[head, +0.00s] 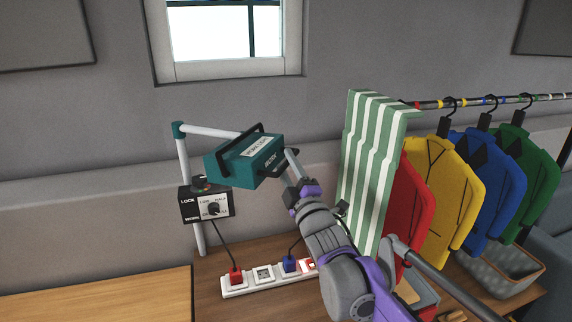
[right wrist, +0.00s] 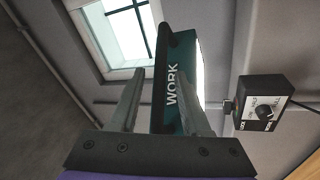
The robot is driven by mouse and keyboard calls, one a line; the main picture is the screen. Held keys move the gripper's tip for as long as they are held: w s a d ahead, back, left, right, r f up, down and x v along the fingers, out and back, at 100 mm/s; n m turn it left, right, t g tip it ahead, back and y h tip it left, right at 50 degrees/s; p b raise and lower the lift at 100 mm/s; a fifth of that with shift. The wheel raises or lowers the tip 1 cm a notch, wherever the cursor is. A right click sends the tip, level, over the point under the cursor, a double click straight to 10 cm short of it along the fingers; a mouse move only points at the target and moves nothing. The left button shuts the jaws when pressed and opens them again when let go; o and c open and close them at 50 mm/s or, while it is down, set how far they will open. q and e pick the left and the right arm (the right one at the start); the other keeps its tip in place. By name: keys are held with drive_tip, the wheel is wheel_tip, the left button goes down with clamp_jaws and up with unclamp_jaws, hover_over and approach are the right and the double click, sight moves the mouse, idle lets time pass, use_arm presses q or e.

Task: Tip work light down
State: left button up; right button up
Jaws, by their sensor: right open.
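The teal work light (head: 232,166) sits on a grey arm from a post in the head view. It has a black handle on top and another black grip (head: 270,168) at its right end. My right gripper (head: 291,160) is at this right end, its fingers pointing up toward the light. In the right wrist view the light (right wrist: 186,90) and a black bar (right wrist: 161,85) show between the two spread fingers of the gripper (right wrist: 161,85). I cannot tell whether the fingers touch it. My left gripper is not in view.
A black control box (head: 190,208) with a knob is on the post below the light. A white power strip (head: 246,284) with plugs lies on the wooden bench. A green-striped cloth (head: 368,150) and a rack of coloured jackets (head: 455,178) stand to the right of my arm.

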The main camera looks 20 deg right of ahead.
drive_tip(key=v, duration=1)
drive_tip(key=shift+b, duration=0.3)
drive_tip(key=shift+f, duration=0.1)
drive_tip(key=s+d+f+m+g+h+p, duration=0.1)
drive_tip(key=s+f+m+g+h, duration=0.1)
drive_tip(key=s+f+m+g, duration=0.45)
drive_tip(key=s+d+f+m+g+h+p, duration=0.1)
drive_tip(key=s+d+f+m, duration=0.15)
drive_tip(key=f, duration=0.65)
drive_tip(key=s+a+f+m+g+p, duration=0.1)
drive_tip(key=s+a+f+m+g, duration=0.2)
drive_tip(key=s+f, duration=1.1)
drive_tip(key=s+m+g, duration=0.1)
drive_tip(key=m+g, duration=0.2)
drive_tip(key=g, duration=0.2)
drive_tip(key=shift+s+a+m+y, duration=0.15)
drive_tip(key=shift+s+m+y, duration=0.15)
drive_tip(key=shift+m+y, duration=0.1)
